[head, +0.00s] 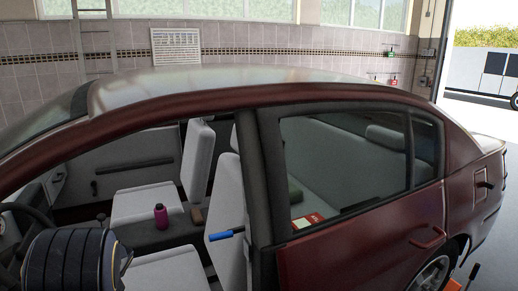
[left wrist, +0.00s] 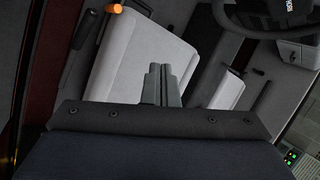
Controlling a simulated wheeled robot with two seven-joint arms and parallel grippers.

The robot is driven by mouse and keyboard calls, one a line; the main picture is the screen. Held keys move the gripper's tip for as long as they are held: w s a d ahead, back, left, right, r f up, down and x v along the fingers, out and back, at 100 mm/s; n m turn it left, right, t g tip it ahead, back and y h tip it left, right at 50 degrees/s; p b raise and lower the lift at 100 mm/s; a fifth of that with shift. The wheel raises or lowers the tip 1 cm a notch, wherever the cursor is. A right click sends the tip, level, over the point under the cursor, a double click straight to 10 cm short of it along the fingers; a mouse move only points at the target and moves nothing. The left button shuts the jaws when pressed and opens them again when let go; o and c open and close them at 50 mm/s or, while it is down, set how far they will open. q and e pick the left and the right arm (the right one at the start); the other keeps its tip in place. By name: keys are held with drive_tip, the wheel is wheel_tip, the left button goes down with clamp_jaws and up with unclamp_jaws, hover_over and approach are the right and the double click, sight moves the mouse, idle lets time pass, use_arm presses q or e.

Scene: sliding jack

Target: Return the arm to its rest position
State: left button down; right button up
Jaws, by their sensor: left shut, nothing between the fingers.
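My left gripper (left wrist: 162,72) shows in the left wrist view with its two grey fingers together and nothing between them. It is over the front of the car interior, with a pale seat (left wrist: 140,55) behind the fingers and the dark steering wheel (left wrist: 270,18) at the upper right. In the head view a dark ribbed arm part of mine stands at the lower left, in front of the open side of the dark red car (head: 350,245). The left fingers are not clear in that view. My right gripper is in neither view.
The car's door pillar (head: 258,180) and roof edge (head: 250,98) border the opening. A magenta bottle (head: 161,216) stands between the seats. A blue-handled tool (head: 225,235) is by the pillar. An orange object (head: 452,285) is on the floor near the rear wheel.

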use_arm(q)
drive_tip(key=s+d+r+n+t+h, duration=0.1)
drive_tip(key=s+d+r+n+h, duration=0.2)
drive_tip(key=s+d, duration=0.6)
drive_tip(key=s+d+r+n+t+h, duration=0.1)
drive_tip(key=s+d+r+n+h, duration=0.2)
drive_tip(key=s+d, duration=0.6)
drive_tip(key=s+d+r+n+h, duration=0.2)
drive_tip(key=s+d+r+h, duration=0.2)
drive_tip(key=s+d, duration=0.5)
drive_tip(key=shift+s+r+n+t, duration=0.3)
drive_tip(key=shift+s+n+t, duration=0.1)
drive_tip(key=shift+a, duration=0.1)
